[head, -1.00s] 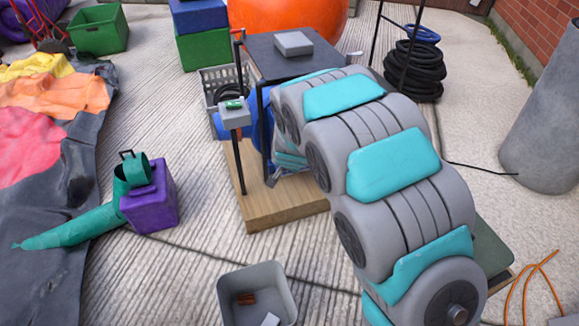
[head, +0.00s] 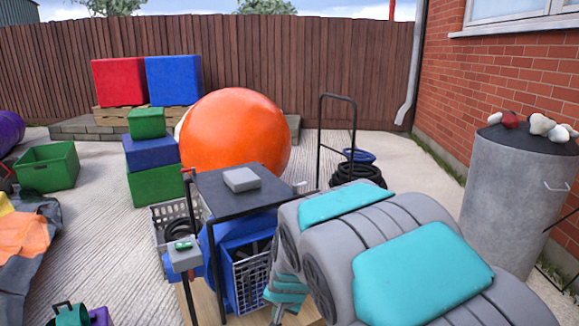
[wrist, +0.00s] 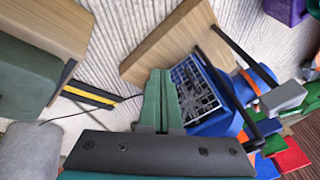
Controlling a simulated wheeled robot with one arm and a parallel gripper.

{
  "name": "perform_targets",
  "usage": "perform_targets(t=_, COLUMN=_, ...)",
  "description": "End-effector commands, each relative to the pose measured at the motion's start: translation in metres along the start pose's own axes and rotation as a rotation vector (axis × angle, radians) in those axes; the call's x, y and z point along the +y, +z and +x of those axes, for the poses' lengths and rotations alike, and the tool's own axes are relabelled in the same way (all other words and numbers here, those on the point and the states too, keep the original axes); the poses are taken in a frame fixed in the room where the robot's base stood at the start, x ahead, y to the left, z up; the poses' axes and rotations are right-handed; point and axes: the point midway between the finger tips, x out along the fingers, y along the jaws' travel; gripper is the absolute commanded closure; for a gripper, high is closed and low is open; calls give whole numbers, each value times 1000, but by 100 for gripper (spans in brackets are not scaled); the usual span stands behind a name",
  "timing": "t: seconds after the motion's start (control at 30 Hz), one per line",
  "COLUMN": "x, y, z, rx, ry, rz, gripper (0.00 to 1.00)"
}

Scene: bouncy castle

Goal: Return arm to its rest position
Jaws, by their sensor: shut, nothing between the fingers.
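My arm, grey with teal pads, fills the lower right of the head view. It is bent, with its far end reaching down beside a small dark table (head: 215,200). My gripper (wrist: 158,78) shows in the wrist view as two green fingers pressed together, with nothing between them. In the head view the fingertips are hidden behind the arm and the table.
A post with a green-buttoned grey box (head: 184,254) stands left of the table. A grey box (head: 241,179) lies on the tabletop. A large orange ball (head: 235,130) and stacked cubes stand behind. A grey bin (head: 520,190) stands right.

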Motion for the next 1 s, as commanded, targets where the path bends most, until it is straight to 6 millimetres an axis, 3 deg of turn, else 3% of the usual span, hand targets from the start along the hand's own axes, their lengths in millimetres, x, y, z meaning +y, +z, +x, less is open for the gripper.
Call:
perform_targets(t=0.03, x=16, y=5, z=-18, rx=-22, ry=12, rz=-13, gripper=100)
perform_targets(t=0.27, x=89, y=54, z=-86, rx=-162, ry=84, rz=-108, gripper=100)
perform_targets(t=0.6, x=189, y=152, z=-175, rx=-374, ry=185, rz=-239, gripper=100)
perform_targets(t=0.8, x=225, y=197, z=-205, rx=-466, ry=224, rz=-284, gripper=100)
perform_targets(t=1.0, x=234, y=208, z=-213, rx=-489, ry=236, rz=-297, gripper=100)
